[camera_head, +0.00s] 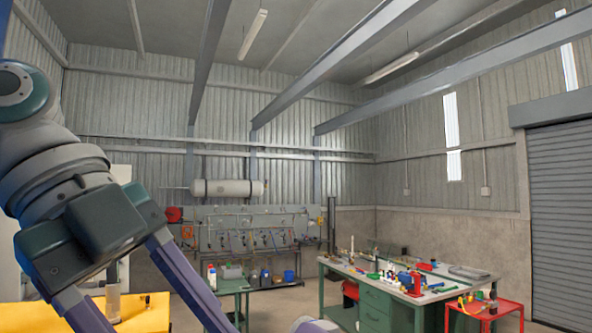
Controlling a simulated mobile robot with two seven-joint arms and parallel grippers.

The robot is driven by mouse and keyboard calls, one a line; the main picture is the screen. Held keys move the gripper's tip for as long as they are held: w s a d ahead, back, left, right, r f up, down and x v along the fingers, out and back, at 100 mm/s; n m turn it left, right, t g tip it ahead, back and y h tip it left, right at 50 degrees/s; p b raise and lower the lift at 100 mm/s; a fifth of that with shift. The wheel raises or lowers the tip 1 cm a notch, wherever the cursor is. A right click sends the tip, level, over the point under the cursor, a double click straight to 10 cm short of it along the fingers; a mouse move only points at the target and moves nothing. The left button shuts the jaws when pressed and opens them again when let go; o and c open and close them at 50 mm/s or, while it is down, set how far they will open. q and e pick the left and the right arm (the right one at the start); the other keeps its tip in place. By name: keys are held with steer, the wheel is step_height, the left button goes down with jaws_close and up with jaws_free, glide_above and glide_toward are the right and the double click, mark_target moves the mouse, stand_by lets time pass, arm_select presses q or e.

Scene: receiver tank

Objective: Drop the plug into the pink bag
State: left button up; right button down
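My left gripper (150,318) comes in from the left, close to the camera. Its two long grey-purple fingers are spread wide apart, and their tips run out of the bottom of the picture. I see nothing held between the visible parts of the fingers. I cannot make out a plug among the small items in the room. No pink bag is visible.
A yellow surface (150,318) lies behind the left fingers, with a pale upright cylinder (113,303). A green workbench (376,300) with several small items stands at right, beside a red table (510,307). A smaller green table (233,284) stands mid-left. A grey shutter (560,220) closes the right wall.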

arm_select(q)
step_height(320, 180, up, 12)
steer(key=a+m+h, duration=0.1)
steer(key=a+m, duration=0.1)
steer(key=m, duration=0.4)
steer(key=s+x, duration=0.1)
steer(key=x, duration=1.1)
steer(key=shift+d+r+g, duration=0.2)
steer(key=shift+d+g, duration=0.1)
steer(key=shift+s, duration=0.1)
steer(key=shift+r, duration=0.1)
jaws_close()
arm_select(e)
steer(key=c, duration=0.6)
jaws_free()
